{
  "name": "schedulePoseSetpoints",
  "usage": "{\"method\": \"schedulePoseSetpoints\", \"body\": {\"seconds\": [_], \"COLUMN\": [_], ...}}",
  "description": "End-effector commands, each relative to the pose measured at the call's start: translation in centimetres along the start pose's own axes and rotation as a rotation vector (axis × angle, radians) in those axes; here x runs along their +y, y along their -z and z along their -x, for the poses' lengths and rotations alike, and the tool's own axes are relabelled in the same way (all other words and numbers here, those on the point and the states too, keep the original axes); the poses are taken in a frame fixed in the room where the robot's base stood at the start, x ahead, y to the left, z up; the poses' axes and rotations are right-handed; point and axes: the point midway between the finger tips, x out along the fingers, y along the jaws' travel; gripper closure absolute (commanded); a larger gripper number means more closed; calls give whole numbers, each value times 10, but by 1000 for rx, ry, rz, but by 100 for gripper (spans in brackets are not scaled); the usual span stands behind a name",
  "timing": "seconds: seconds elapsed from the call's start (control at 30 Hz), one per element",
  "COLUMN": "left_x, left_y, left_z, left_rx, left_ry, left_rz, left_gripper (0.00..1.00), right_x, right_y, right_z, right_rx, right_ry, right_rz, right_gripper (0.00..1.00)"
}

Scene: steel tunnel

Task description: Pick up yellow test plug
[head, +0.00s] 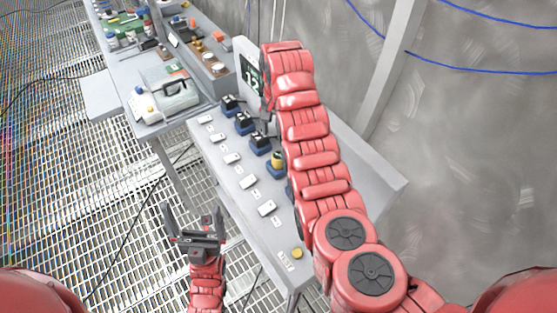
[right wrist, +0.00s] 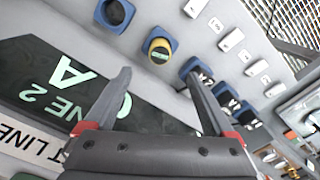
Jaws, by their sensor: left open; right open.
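The yellow test plug (head: 277,159) sits upright in a blue socket on the grey bench, partly beside my right arm. In the right wrist view the yellow plug (right wrist: 159,50) shows from above as a yellow ring with a dark top, beyond my right fingertips. My right gripper (right wrist: 166,92) is open and empty, its fingers apart over the dark display panel. In the head view my right arm hides that gripper. My left gripper (head: 193,213) is open and empty over the grating, left of the bench.
Several black plugs in blue sockets (head: 244,124) line the bench behind the yellow plug. White switches (head: 249,182) run alongside. A yellow button (head: 297,253) is near the front. Another blue socket (right wrist: 115,13) sits beside the plug.

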Motion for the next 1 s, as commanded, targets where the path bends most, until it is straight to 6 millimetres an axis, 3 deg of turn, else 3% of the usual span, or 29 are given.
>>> {"method": "schedulePoseSetpoints", "body": {"seconds": [0.1, 0.2, 0.23, 0.47, 0.67, 0.8, 1.0], "left_x": [1, 1, 1, 0, -1, -1, -1], "left_y": [-3, -5, -3, -2, 4, 3, 3], "left_z": [18, 29, 18, 8, -21, -19, -20], "left_rx": [0, -1, -2, -1, 0, 0, 0], "left_ry": [0, 0, 0, 0, 0, 0, 0], "left_rz": [0, 0, 0, 0, 0, 0, 0], "left_gripper": [0, 0, 0, 0, 0, 0, 0], "right_x": [1, 0, -1, 0, 3, 1, 1], "right_y": [1, 0, -1, -1, -6, -4, -4], "right_z": [-31, -47, -44, -63, -88, -104, -114], "right_rx": [0, -1, -2, -2, -5, -3, 0], "right_ry": [3, 4, 2, 1, -2, 1, 2], "right_rz": [-2, -1, 0, -1, -1, -1, -1], "right_gripper": [12, 12, 12, 12, 12, 12, 12]}}
